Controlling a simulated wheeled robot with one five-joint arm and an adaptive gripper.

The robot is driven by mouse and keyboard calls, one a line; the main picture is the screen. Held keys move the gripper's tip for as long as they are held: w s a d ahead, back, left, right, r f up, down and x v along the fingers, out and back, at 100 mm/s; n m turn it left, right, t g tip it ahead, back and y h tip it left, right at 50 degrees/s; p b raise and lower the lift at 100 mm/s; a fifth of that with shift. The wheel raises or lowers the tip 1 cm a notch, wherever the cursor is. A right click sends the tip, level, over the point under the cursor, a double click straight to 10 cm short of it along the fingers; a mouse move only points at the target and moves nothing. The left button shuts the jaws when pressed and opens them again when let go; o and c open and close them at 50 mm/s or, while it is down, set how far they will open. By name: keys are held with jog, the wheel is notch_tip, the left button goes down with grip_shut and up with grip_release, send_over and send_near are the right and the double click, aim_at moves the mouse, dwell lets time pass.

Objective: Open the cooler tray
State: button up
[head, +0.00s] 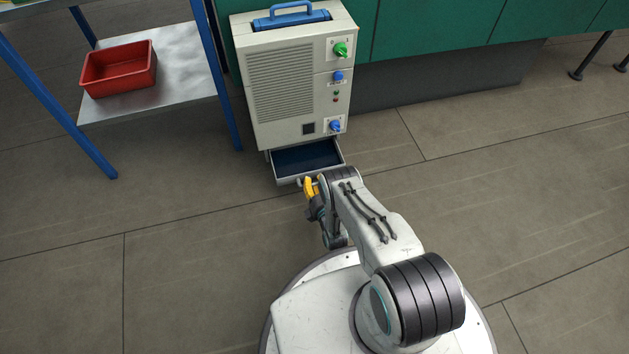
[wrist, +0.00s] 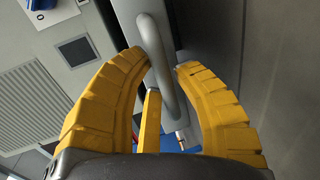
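The cooler (head: 293,80) is a cream-white box with a vented front. Its low tray (head: 341,153) is pulled partly out at the bottom, showing an empty dark blue inside. My gripper (head: 309,187) is at the tray's front edge. The tray's front panel (wrist: 128,18) is just beyond the fingertips. In the head view my gripper and arm hide most of the handle.
A blue-legged rack (head: 185,75) with a red bin (head: 119,69) on its lower shelf stands left of the cooler. Green cabinets (head: 440,25) stand behind to the right. The grey tiled floor is clear on both sides of my arm.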

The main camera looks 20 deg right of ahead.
jog(key=o, duration=0.4)
jog(key=shift+r, duration=0.15)
notch_tip(320, 180, up, 7)
jog(key=shift+w+f, duration=0.1)
jog(key=shift+w, duration=0.05)
jog(key=shift+r, duration=1.45)
